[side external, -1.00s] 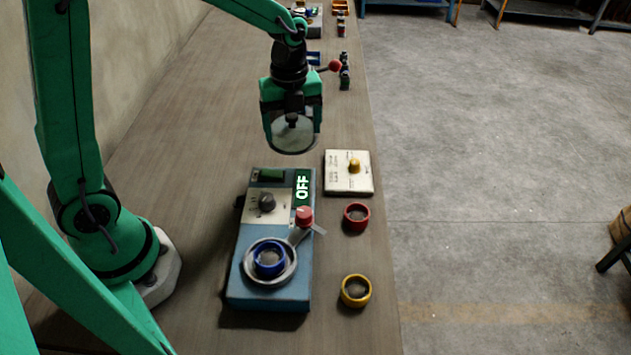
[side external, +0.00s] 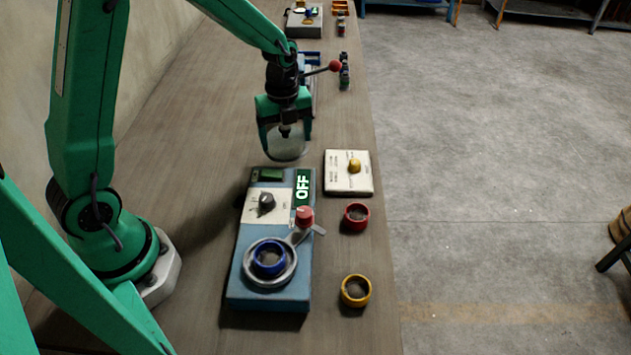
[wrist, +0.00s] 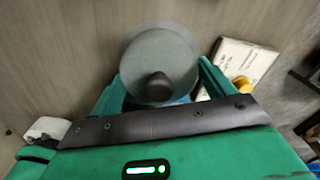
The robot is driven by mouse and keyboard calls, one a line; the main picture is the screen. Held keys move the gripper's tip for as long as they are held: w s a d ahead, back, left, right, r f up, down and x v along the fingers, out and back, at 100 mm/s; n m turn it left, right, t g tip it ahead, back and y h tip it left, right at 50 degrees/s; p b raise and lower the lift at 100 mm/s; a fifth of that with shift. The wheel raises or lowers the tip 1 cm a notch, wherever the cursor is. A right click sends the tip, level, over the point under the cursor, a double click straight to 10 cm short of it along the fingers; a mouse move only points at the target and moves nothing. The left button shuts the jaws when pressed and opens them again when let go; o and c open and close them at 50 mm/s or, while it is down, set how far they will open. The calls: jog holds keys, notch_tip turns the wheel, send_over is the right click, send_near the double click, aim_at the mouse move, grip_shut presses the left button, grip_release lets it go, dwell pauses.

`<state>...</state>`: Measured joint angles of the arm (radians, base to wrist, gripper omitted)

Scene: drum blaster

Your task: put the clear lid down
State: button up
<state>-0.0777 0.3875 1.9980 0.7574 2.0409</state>
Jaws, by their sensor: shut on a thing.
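The clear lid (side external: 287,146) is a round, see-through disc with a dark knob, held in my gripper (side external: 285,130). In the wrist view the lid (wrist: 160,62) sits between the two green fingers of my gripper (wrist: 160,85). My gripper is shut on it. In the side view the lid appears just behind the far end of the blue machine (side external: 270,240). How far it is above the table, or whether it touches, I cannot tell. The machine's sign reads OFF, and a blue ring (side external: 269,258) sits on its round platform.
A white box with a yellow knob (side external: 348,172) stands right of the lid. A red ring (side external: 356,217) and a yellow ring (side external: 356,291) lie right of the machine. A lever with a red ball (side external: 335,66) stands behind my gripper. The table left of the lid is bare.

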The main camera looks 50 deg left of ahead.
aim_at(285, 128)
jog(key=shift+f, duration=2.55)
jog(key=shift+f, duration=0.1)
jog(key=o, duration=1)
jog(key=shift+c, duration=0.2)
notch_tip(285, 128, up, 12)
jog(key=shift+r, duration=0.1)
jog(key=shift+r, duration=0.1)
